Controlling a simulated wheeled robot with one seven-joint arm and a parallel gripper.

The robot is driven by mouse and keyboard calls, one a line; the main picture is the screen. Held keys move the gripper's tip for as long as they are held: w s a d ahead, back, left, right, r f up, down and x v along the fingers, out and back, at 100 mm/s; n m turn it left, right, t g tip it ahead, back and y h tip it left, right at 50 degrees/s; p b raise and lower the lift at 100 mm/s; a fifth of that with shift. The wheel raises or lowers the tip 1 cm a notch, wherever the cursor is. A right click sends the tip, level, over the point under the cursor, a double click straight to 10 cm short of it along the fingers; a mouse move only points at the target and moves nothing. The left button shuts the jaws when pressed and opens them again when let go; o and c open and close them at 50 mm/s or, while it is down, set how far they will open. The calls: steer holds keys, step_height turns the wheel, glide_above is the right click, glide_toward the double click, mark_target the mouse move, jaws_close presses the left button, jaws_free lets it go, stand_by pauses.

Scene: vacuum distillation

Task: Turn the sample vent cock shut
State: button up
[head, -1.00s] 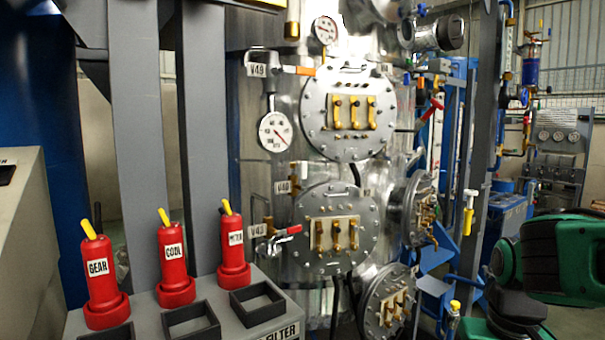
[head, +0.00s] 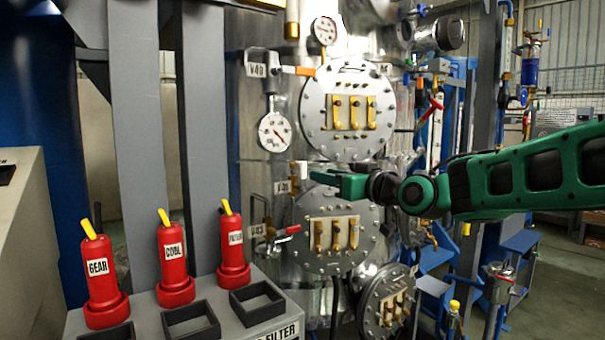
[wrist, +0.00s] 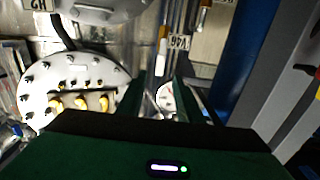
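No label in view reads sample vent cock, so I cannot tell which valve it is. In the head view, small tagged valves sit on the steel column's left side: an orange-handled one (head: 298,71) at the top tag, a brass one near the middle tag (head: 282,187), and a red-handled one (head: 288,231) at the lowest tag. My gripper (head: 318,178) points left, close to the middle valve and partly overlapping it. Contact cannot be told. In the wrist view, my gripper (wrist: 161,92) has its fingers apart, with a white round part, likely a gauge (wrist: 167,97), seen between them.
A dial gauge (head: 274,132) hangs just above left. Red labelled bottles (head: 173,262) stand on a grey holder at the front left. Grey posts (head: 205,130) rise behind them.

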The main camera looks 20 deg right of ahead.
mark_target(305, 170)
steer(key=x, duration=1)
steer(key=shift+w+a, duration=0.1)
steer(key=shift+w, duration=0.25)
steer(key=shift+c, duration=0.6)
